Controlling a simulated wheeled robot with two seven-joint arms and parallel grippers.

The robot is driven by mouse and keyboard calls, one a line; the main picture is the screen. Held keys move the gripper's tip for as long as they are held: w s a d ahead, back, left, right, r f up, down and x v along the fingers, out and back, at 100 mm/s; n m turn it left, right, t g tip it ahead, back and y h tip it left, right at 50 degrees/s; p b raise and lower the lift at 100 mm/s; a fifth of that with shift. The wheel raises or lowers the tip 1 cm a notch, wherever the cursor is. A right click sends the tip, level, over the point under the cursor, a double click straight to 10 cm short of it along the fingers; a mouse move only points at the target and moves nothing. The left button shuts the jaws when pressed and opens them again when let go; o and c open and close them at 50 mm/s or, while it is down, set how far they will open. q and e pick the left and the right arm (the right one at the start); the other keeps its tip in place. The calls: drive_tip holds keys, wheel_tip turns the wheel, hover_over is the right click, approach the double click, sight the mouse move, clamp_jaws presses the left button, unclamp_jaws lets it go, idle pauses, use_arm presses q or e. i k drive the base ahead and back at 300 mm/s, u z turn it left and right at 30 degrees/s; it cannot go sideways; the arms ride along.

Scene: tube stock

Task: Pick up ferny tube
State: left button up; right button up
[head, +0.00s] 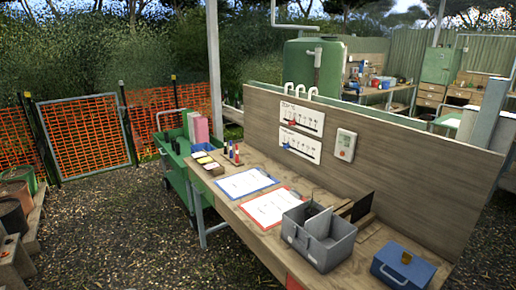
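I cannot make out a ferny tube anywhere in the head view. Neither of my grippers is in view. A wooden workbench (238,208) runs from the centre to the lower right. On it are a grey divided tote (340,250), a blue-edged sheet (246,182), a red-edged sheet (270,207) and several small upright marker-like items (231,150). The inside of the tote is mostly hidden by its walls and divider.
A green cart (176,163) stands beyond the bench's left end. A blue box (402,268) sits on the bench at lower right. A wooden back panel (400,150) rises behind it. Pots (14,218) stand at the left edge. Gravel (115,235) between is clear.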

sight(176, 145)
drive_tip(key=u, duration=0.3)
drive_tip(key=i, duration=0.8)
drive_tip(key=u, duration=1.1)
drive_tip(key=i, duration=2)
drive_tip(key=u, duration=0.25)
drive_tip(key=i, duration=2.1)
drive_tip(key=z, duration=1.05)
drive_tip(key=i, duration=1.35)
drive_tip(key=z, duration=0.6)
drive_tip(key=i, duration=0.5)
